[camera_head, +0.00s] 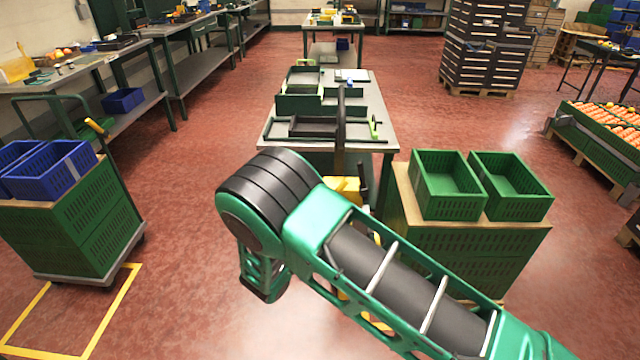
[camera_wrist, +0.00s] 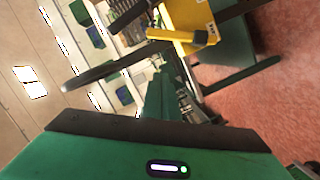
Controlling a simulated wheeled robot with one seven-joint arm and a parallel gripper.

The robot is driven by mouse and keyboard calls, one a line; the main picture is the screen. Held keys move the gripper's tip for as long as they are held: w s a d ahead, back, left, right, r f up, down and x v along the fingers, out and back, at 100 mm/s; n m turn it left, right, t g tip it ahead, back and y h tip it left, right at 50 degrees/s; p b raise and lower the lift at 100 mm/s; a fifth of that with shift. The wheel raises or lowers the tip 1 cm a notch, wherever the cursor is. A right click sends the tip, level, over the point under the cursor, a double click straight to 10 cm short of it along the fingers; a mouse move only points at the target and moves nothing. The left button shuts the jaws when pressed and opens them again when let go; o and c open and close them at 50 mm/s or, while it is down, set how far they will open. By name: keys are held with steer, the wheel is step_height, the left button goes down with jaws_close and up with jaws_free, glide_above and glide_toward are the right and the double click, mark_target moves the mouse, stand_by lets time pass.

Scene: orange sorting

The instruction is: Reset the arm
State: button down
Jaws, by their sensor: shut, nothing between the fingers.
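My arm rises from the lower right of the head view and bends at a dark ribbed joint near the middle, with a short green part hanging below it. My gripper is not clearly made out in the head view. In the wrist view its green housing fills the bottom, and a narrow green shape ahead of it appears to be my gripper (camera_wrist: 166,82), shut and empty. The wrist view is tilted, with ceiling lights at left and red floor at right.
A grey worktable (camera_head: 372,112) with green and black trays stands ahead. Two empty green crates (camera_head: 447,184) sit on a stack at right. Blue crates (camera_head: 62,180) top a cart at left. A yellow object (camera_head: 343,186) is partly behind my arm; open red floor lies between.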

steer(key=shift+d, duration=0.1)
steer(key=w+d+r+m+g+h, duration=0.1)
steer(key=d+r+m+h, duration=0.1)
steer(key=d, duration=0.4)
steer(key=w+d+r+m+g+h, duration=0.2)
steer(key=d+r, duration=0.1)
steer(key=d, duration=0.3)
steer(key=s+d+r+m+g, duration=0.2)
steer(key=s+d+r+g, duration=0.1)
steer(key=d, duration=0.7)
steer(key=s+d+r+m+g+h, duration=0.1)
steer(key=s+d+r+m+g, duration=0.2)
steer(key=d, duration=0.6)
steer(key=s+d+r+m+g, duration=0.2)
steer(key=s+d, duration=0.2)
steer(key=d, duration=0.6)
steer(key=s+d+r+m+g+y, duration=0.2)
steer(key=s+d, duration=0.3)
steer(key=s, duration=0.4)
steer(key=s+d+r+m+g+y, duration=0.2)
steer(key=s+d, duration=0.3)
steer(key=s, duration=0.5)
steer(key=s+a+r+y, duration=0.1)
steer(key=s+a+y, duration=0.1)
steer(key=s, duration=0.7)
steer(key=s+a+r+m+g+y, duration=0.1)
steer(key=s+y, duration=0.1)
steer(key=s, duration=0.8)
steer(key=shift+a, duration=0.35)
